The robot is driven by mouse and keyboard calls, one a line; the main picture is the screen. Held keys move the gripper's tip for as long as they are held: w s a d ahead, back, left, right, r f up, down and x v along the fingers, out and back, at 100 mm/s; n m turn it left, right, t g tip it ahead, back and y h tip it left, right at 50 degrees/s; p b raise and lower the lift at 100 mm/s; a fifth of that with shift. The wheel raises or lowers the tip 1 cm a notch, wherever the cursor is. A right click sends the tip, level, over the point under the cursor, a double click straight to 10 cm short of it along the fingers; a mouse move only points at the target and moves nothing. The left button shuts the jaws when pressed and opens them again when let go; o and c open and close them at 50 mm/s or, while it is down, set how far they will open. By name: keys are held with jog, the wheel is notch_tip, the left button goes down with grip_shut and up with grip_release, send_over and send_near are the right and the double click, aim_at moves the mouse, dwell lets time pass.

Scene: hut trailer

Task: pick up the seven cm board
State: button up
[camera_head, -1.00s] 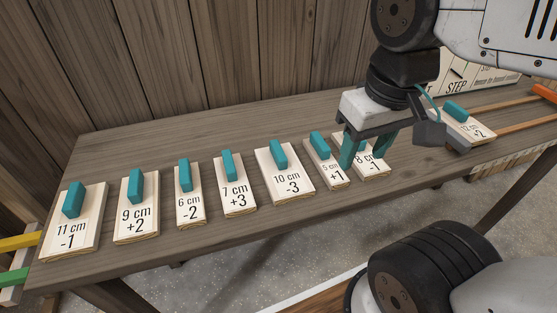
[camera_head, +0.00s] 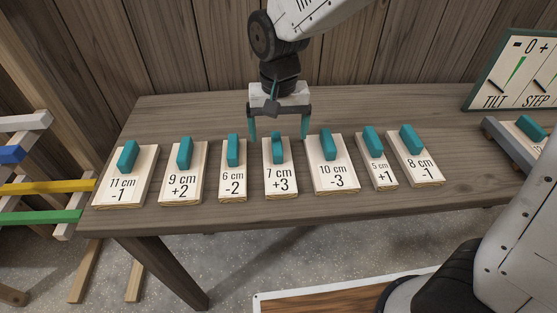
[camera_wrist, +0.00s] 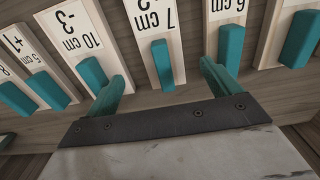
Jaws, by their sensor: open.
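The seven cm board (camera_head: 280,182) lies flat in the middle of a row on the table, marked "7 cm +3", with a teal upright handle (camera_head: 277,149). In the wrist view the board (camera_wrist: 153,22) is upside down, its handle (camera_wrist: 163,65) lying ahead of and between the two teal fingers. My gripper (camera_head: 279,130) is open and empty, just behind and above the board on its far side. It also shows in the wrist view (camera_wrist: 161,87), its fingers apart and not visibly closed on anything.
The 6 cm board (camera_head: 232,184) lies to the left and the 10 cm board (camera_head: 335,178) to the right, with narrow gaps. More boards with teal handles extend the row. A tilt sign (camera_head: 518,72) stands at the table's right end. The table (camera_head: 190,118) is bare behind the row.

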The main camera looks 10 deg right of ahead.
aim_at(278, 150)
jog(key=f, duration=0.7)
jog(key=shift+s+a+f, duration=0.1)
jog(key=shift+s+f, duration=0.3)
jog(key=c, duration=1.1)
